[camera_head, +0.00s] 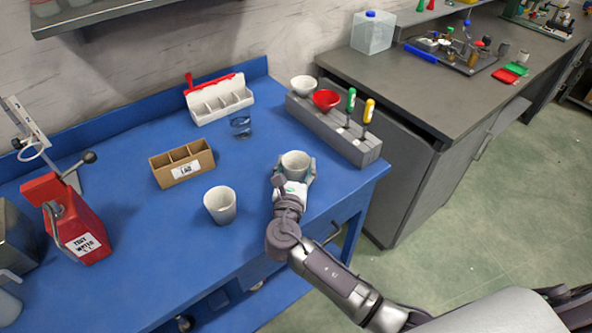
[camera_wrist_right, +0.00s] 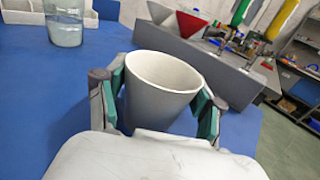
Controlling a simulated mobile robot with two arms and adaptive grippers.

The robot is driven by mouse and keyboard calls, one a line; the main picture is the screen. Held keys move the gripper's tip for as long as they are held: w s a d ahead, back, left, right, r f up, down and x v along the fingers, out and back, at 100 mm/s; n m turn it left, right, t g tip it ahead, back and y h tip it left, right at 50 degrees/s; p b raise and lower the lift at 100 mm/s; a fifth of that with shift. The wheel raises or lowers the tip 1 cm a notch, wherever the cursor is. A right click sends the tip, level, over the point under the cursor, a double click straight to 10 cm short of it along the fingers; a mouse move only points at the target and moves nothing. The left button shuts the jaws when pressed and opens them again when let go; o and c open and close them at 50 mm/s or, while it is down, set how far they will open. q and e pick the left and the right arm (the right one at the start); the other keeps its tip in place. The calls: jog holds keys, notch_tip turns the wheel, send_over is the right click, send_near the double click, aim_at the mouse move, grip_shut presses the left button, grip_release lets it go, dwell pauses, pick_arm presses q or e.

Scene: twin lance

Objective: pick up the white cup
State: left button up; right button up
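A white cup (camera_head: 295,163) stands near the right part of the blue table. It also shows in the right wrist view (camera_wrist_right: 160,95), upright between my fingers. My right gripper (camera_head: 293,176) reaches around this cup, one green-padded finger on each side. The fingers are spread wide, with narrow gaps beside the cup's lower wall; contact at the rim is unclear. A second pale cup (camera_head: 220,205) stands to the left, apart from the gripper. My left gripper is not in view.
A grey block (camera_head: 335,130) with bowls and screwdrivers stands behind the cup. A glass (camera_head: 240,127), a cardboard divider box (camera_head: 181,165), a white caddy (camera_head: 219,100) and a red device (camera_head: 75,225) also stand on the blue table (camera_head: 150,270). The table's right edge is close.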

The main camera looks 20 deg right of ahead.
jog(key=shift+c, duration=0.6)
jog(key=shift+r, duration=0.15)
